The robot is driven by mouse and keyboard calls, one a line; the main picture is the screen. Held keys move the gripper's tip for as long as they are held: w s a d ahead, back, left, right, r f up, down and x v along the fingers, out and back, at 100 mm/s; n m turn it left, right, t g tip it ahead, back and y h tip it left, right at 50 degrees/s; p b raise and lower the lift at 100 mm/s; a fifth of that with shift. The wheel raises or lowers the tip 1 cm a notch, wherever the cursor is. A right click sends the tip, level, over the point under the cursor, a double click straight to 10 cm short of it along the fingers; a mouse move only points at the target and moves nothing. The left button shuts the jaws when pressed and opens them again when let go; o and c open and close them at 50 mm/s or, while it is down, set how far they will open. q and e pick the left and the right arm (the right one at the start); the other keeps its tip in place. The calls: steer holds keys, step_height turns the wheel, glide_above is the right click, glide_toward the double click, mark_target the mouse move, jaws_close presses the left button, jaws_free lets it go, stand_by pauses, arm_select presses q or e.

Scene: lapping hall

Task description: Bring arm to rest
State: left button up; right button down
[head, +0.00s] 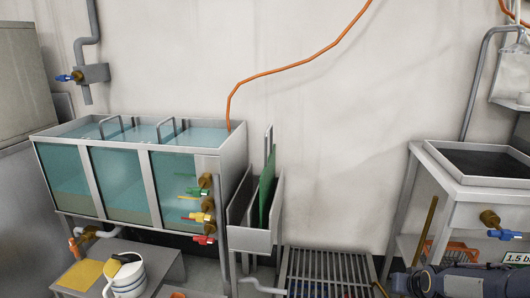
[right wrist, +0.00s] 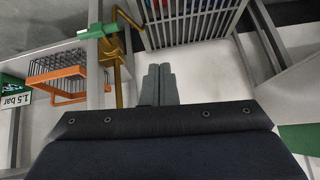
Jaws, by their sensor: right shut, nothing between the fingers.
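My right gripper (right wrist: 158,85) shows in the right wrist view with its two grey fingers together and nothing between them. It is over a pale floor, apart from the things around it. A dark part of my right arm (head: 460,281) comes in at the bottom right of the head view, in front of the sink stand. The right fingertips cannot be made out in the head view. My left arm and gripper do not show in either view.
A slatted grate (head: 325,270) stands low at bottom centre. A sink stand (head: 425,160) with a brass valve (head: 489,218) is at right. A glass-fronted tank (head: 120,180) is at left, beside a metal bin (head: 250,238). An orange basket (right wrist: 70,82) shows in the wrist view.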

steer(key=s+a+r+y, duration=0.2)
steer(key=s+a+r, duration=0.65)
steer(key=s, duration=0.45)
steer(key=s+a+r+n+g+y+p, duration=0.1)
steer(key=s+a, duration=0.4)
steer(key=s, duration=0.3)
steer(key=s+a+r+n+g+y+p, duration=0.15)
steer(key=s+a, duration=0.25)
steer(key=s, duration=0.4)
step_height(320, 180, up, 32)
steer(key=p, duration=3)
steer(key=shift+w+f+m+t, duration=0.15)
steer(key=shift+m+t, duration=0.2)
steer(key=shift+m, duration=0.1)
